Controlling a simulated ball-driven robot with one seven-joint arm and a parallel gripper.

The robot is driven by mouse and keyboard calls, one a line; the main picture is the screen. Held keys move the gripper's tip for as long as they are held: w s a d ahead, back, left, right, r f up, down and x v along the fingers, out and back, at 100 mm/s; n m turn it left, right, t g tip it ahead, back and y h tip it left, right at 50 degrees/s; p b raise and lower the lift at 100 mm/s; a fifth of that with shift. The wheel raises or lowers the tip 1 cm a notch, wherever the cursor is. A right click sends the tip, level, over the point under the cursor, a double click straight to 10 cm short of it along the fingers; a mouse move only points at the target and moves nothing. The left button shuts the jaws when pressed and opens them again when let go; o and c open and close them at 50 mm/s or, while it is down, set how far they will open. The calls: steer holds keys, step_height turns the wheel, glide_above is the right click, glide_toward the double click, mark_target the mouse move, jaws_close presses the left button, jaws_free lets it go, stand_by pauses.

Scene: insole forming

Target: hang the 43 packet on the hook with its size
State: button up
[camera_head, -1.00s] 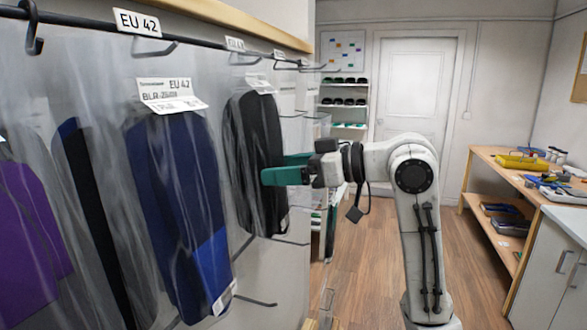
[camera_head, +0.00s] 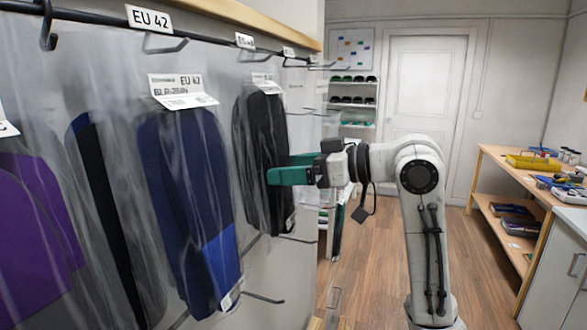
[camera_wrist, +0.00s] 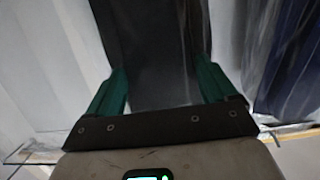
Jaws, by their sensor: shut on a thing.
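My gripper (camera_head: 278,169) has green fingers and is shut on a clear packet with black insoles (camera_head: 262,150), gripping it by its two sides. In the wrist view the dark packet (camera_wrist: 155,50) fills the space between the green fingers. The packet hangs upright in front of the rail, with a white label at its top; its size is too small to read. Whether it touches a hook cannot be told. A size tag (camera_head: 244,41) is above it on the rail, with its last digit unclear. No readable 43 shows.
A blue packet (camera_head: 185,190) labelled EU 42 hangs left of the held one, under the EU 42 tag (camera_head: 149,18). A purple packet (camera_head: 35,225) hangs at far left. Bare lower hooks (camera_head: 262,298) stick out below. A workbench (camera_head: 500,160) stands at right; the floor between is clear.

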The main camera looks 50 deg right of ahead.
steer(key=shift+f, duration=0.2)
steer(key=o, duration=0.9)
steer(key=b+v, duration=0.2)
steer(key=v, duration=0.8)
steer(key=shift+s+d, duration=0.2)
steer(key=shift+s, duration=0.15)
steer(key=shift+r, duration=0.1)
